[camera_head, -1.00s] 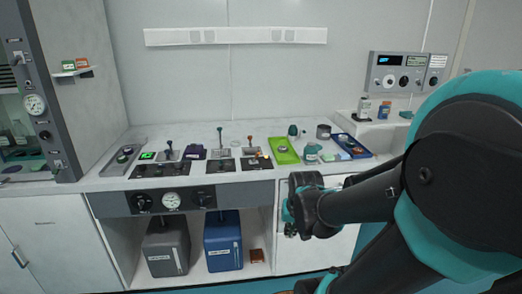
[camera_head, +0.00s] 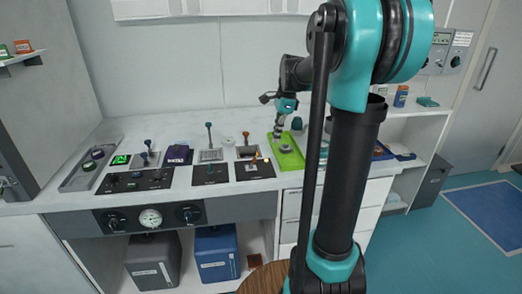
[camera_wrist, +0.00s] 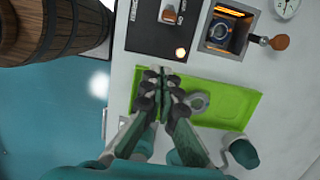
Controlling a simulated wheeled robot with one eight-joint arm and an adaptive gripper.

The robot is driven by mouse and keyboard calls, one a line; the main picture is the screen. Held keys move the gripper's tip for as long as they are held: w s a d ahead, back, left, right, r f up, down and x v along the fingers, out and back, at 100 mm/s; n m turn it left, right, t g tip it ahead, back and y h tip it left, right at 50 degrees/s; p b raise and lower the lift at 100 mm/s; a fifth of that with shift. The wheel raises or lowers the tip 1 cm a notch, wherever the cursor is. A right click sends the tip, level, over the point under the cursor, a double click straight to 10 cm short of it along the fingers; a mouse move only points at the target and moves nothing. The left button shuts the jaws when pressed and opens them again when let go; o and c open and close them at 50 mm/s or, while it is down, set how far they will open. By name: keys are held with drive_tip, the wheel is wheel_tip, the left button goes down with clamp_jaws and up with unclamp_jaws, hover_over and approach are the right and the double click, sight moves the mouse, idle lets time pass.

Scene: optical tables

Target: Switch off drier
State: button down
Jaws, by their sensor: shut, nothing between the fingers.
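No label naming the drier is readable. A square recess (camera_wrist: 228,32) glows orange inside in the wrist view, with a brown-knobbed lever (camera_wrist: 280,42) beside it; the lever also shows in the head view (camera_head: 245,138). A black panel (camera_wrist: 150,32) adjoins this recess and carries an orange-brown handle (camera_wrist: 172,11) and a lit round lamp (camera_wrist: 180,53). The panel shows in the head view too (camera_head: 262,171). My gripper (camera_wrist: 165,84) is shut and empty, over the near-left part of the green tray, beside the panel's lamp edge. In the head view, my gripper (camera_head: 279,136) points down above the tray.
The green tray (camera_wrist: 235,98) holds a grey ring (camera_wrist: 200,103); a dark green-capped item (camera_wrist: 243,152) stands beside it. Another black panel (camera_head: 210,180) and a lever (camera_head: 209,133) are to the left. A wooden barrel (camera_wrist: 65,30) stands on the floor before the counter.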

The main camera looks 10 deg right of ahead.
sight(269, 166)
idle(0.3)
drive_tip(key=f, duration=0.3)
drive_tip(key=a+f, duration=0.1)
drive_tip(key=f, duration=0.2)
drive_tip(key=a+f, duration=0.1)
drive_tip(key=f, duration=0.3)
drive_tip(key=a+r, duration=0.1)
drive_tip(key=a, duration=0.1)
drive_tip(key=shift+a+r, duration=0.3)
drive_tip(key=shift+r, duration=0.1)
drive_tip(key=shift+a+r, duration=0.2)
drive_tip(key=shift+a, duration=0.15)
